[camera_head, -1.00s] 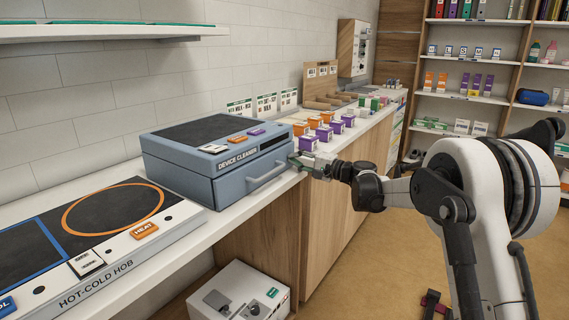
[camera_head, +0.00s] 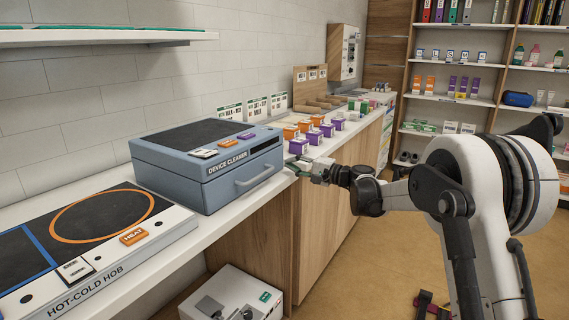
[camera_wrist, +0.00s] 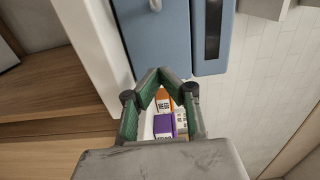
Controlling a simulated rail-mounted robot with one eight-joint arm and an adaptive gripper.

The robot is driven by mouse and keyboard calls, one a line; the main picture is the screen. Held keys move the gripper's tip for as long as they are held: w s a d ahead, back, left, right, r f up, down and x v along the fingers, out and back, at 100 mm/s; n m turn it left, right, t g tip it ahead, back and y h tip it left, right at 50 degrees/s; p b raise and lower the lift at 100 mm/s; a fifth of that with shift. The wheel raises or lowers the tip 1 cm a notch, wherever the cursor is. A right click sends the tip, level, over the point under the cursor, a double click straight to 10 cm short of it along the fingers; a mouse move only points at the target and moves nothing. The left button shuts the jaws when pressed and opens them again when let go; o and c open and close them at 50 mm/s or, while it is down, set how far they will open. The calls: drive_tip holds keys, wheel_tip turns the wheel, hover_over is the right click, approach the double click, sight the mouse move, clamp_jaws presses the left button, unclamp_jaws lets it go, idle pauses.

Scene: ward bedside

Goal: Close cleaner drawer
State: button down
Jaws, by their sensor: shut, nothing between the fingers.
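The device cleaner (camera_head: 170,150) is a blue-grey box on the white counter, with a dark top panel. Its drawer (camera_head: 228,190) has a curved handle (camera_head: 255,178) and its front looks flush with the body, though a small gap cannot be ruled out. The wrist view shows the drawer front (camera_wrist: 160,45) beyond the fingers, with part of its handle at the top edge. My gripper (camera_head: 292,168) is shut and empty, just off the right end of the drawer front. Its green-padded fingertips meet in the wrist view (camera_wrist: 160,72). I cannot tell whether they touch the drawer.
Orange and purple boxes (camera_head: 299,146) stand on the counter right of the cleaner. The hot-cold hob (camera_head: 90,270) lies to the left. A wall shelf (camera_head: 100,36) hangs above. A white appliance (camera_head: 232,295) sits below the counter. The floor in front is largely clear.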

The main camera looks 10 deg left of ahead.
drive_tip(key=p+v, duration=0.2)
drive_tip(key=v, duration=0.8)
drive_tip(key=s+d+r+n+h+p, duration=0.1)
drive_tip(key=s+d+r+h, duration=0.2)
drive_tip(key=s, duration=0.4)
drive_tip(key=s+d+r+h+p, duration=0.2)
drive_tip(key=s+r, duration=0.1)
drive_tip(key=s, duration=0.4)
drive_tip(key=s+d+r+n+h+p, duration=0.1)
drive_tip(key=s+d+r+h, duration=0.2)
drive_tip(key=s, duration=0.5)
drive_tip(key=s+d+f+h+p, duration=0.1)
drive_tip(key=s+d+h, duration=0.2)
drive_tip(key=s+d, duration=0.2)
drive_tip(key=s+d+f+n+h+p, duration=0.1)
drive_tip(key=s+d, duration=0.5)
drive_tip(key=s, duration=0.6)
drive_tip(key=s+d+f+n+h+p, duration=0.1)
drive_tip(key=s+d+h, duration=0.3)
drive_tip(key=s, duration=0.4)
drive_tip(key=shift+s+d+f+h+p, duration=0.3)
drive_tip(key=shift+s+d+f+p, duration=0.1)
drive_tip(key=shift+d+f+p, duration=0.35)
drive_tip(key=shift+a, duration=0.1)
